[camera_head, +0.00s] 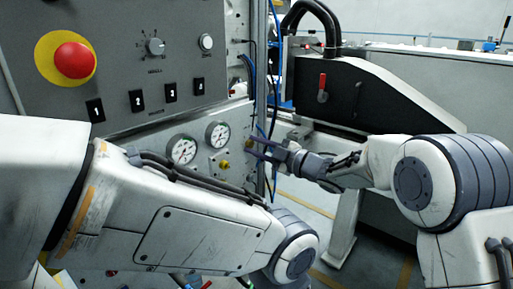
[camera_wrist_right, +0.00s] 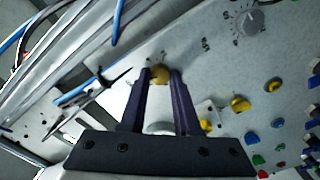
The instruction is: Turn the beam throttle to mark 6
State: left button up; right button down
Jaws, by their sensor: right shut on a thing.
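A small brass-yellow knob (camera_wrist_right: 160,74) sits on the grey panel, with small marks around it that are too small to read. My right gripper (camera_wrist_right: 161,77) is shut on this knob, one finger on each side. In the head view the right gripper (camera_head: 257,149) reaches in from the right to the lower panel's right edge, where the knob (camera_head: 249,144) shows partly. I cannot read which mark the knob points to. My left arm crosses the lower left of the head view, and its gripper does not show.
A red emergency button (camera_head: 74,60), a grey dial (camera_head: 155,46) and several black switches are on the upper panel. Two gauges (camera_head: 182,149) and another yellow knob (camera_head: 223,164) are left of my right gripper. Blue cables (camera_head: 275,70) hang beside the panel edge.

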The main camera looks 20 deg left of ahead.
jog(key=shift+s, duration=0.1)
jog(key=c, duration=0.6)
grip_release()
jog(key=v, duration=1)
jog(key=shift+s+d, duration=0.1)
jog(key=shift+d, duration=0.15)
